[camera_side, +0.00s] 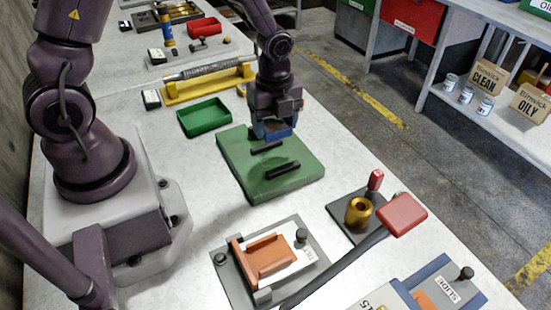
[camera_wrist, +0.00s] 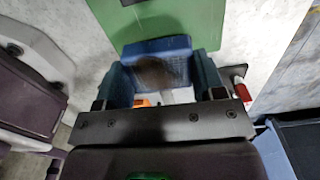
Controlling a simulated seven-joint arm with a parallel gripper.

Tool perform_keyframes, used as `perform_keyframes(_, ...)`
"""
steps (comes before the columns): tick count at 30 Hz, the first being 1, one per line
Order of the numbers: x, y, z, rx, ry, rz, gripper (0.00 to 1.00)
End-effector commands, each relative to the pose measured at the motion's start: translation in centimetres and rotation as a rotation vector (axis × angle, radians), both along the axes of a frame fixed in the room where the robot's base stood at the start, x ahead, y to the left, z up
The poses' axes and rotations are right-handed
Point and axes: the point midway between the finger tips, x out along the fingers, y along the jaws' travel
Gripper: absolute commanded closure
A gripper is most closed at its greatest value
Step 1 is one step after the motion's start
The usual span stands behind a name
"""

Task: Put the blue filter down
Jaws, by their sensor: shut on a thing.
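My gripper (camera_side: 274,112) points down over the far part of a green board (camera_side: 232,167). It is shut on the blue filter (camera_side: 273,130), which shows low between the fingers. In the wrist view the filter (camera_wrist: 155,47) is a blue block with a dark, dirty-looking patch, spanning the space between the two fingers of my gripper (camera_wrist: 160,84). The green board (camera_wrist: 205,20) lies beyond it. I cannot tell whether the filter touches the board. Two black bars (camera_side: 281,169) lie on the board, nearer the camera than the filter.
An empty green tray (camera_side: 204,118) and a yellow stand with a ribbed rod (camera_side: 209,83) lie behind and left of the board. A brass cup (camera_side: 358,211), a red-ended lever (camera_side: 402,214) and an orange fixture (camera_side: 266,257) stand in front. White bench is bare between them.

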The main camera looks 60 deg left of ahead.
Motion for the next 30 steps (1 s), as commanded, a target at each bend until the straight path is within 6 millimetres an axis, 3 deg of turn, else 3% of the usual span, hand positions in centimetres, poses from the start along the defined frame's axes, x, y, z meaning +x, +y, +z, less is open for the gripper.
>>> perform_keyframes(18, 0.0, 0.0, -7.4, -0.001, -0.001, 0.060, 0.62)
perform_keyframes(30, 0.1, 0.1, -8.2, 0.000, -0.005, 0.061, 0.62)
